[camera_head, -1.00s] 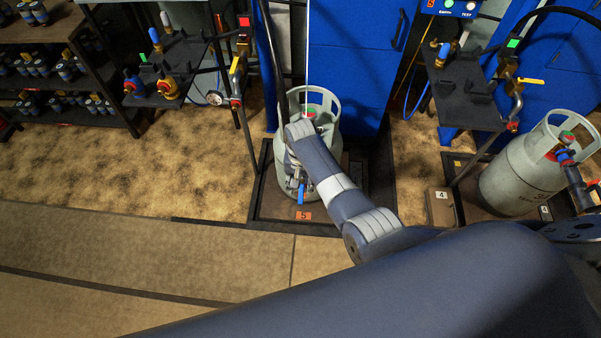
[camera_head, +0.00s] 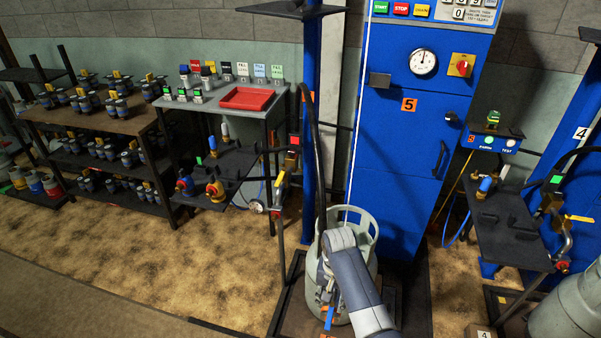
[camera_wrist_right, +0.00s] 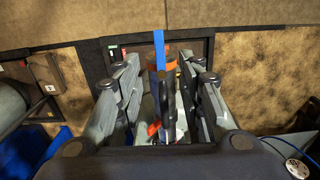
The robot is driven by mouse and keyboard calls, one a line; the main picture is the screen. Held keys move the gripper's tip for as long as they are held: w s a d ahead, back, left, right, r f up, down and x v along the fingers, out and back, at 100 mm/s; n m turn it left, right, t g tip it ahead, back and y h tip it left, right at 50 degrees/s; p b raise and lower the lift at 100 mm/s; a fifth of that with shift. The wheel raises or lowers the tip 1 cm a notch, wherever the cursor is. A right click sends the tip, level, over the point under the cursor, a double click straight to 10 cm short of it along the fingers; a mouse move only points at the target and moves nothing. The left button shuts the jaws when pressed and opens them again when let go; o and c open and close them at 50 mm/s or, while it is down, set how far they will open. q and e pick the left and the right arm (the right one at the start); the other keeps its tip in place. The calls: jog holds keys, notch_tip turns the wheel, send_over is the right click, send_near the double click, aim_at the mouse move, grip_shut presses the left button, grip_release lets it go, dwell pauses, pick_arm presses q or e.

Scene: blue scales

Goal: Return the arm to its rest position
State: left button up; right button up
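My right arm reaches in from the bottom to the grey gas cylinder (camera_head: 369,226) in front of the blue cabinet marked 5. My right gripper (camera_head: 327,290) is at the cylinder's front and partly hidden by my own wrist. In the right wrist view its two fingers (camera_wrist_right: 160,100) are spread apart. A blue lever (camera_wrist_right: 159,50) and a dark fitting (camera_wrist_right: 168,105) lie between them with gaps on both sides. The blue lever also shows low in the head view (camera_head: 329,318). My left gripper is not in view.
A black hose (camera_head: 316,130) hangs down to the cylinder. A dark side shelf with valves (camera_head: 235,172) stands left, and another shelf (camera_head: 510,228) stands right. A table with a red tray (camera_head: 248,98) is behind left. The brown floor (camera_head: 150,250) at left is clear.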

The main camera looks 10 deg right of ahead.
jog(key=s+d+r+n+t, duration=0.25)
jog(key=s+r, duration=0.25)
jog(key=s, duration=0.8)
jog(key=s+d+r+n+t, duration=0.1)
jog(key=s+d+r+n, duration=0.25)
jog(key=s, duration=0.95)
notch_tip(320, 180, down, 24)
jog(key=s+n+g, duration=0.1)
jog(key=s+d+f+g, duration=0.1)
jog(key=s+d+f, duration=0.1)
jog(key=s+f, duration=1.5)
jog(key=shift+s, duration=0.35)
jog(key=shift+d+f+g, duration=0.1)
jog(key=shift+g, duration=0.15)
